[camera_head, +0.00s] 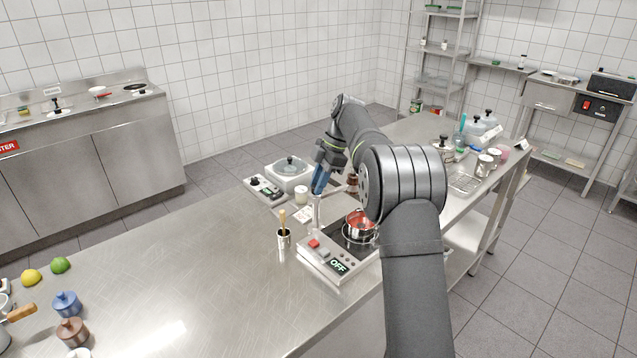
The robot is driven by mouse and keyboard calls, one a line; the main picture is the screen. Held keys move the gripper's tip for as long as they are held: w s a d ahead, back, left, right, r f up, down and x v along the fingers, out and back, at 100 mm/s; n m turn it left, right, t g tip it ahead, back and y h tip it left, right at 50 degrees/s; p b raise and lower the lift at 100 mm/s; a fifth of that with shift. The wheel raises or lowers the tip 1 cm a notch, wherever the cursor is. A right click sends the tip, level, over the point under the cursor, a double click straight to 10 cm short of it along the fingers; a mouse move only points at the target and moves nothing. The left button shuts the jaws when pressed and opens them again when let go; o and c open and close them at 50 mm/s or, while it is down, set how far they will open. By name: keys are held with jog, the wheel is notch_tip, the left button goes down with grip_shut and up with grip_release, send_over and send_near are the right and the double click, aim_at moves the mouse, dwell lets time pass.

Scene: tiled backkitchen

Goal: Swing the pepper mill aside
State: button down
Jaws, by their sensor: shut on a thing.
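My gripper (319,190) points down with blue fingertips, behind the left part of the hotplate. It is shut on the upper end of a slim pale upright thing (317,212), whose lower end is close to the hotplate's back left corner. I cannot tell whether this is the pepper mill or whether it touches the surface. A dark brown turned piece (352,184), shaped like a pepper mill, shows just right of the fingers. My arm partly hides it.
The hotplate (318,263) with an OFF sign carries a red pot (360,224). A steel cup (283,238) with a wooden-handled tool stands to its left. A lidded appliance (289,172) and a white jar (301,195) are behind. The counter's left middle is clear.

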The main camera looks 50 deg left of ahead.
aim_at(327, 193)
jog(key=shift+a+n, duration=0.1)
jog(key=shift+n, duration=0.5)
jog(key=shift+n+h, duration=0.3)
jog(key=c, duration=1.2)
grip_release()
jog(key=v, duration=0.7)
jog(key=shift+r, duration=0.3)
jog(key=shift+w+f, duration=0.1)
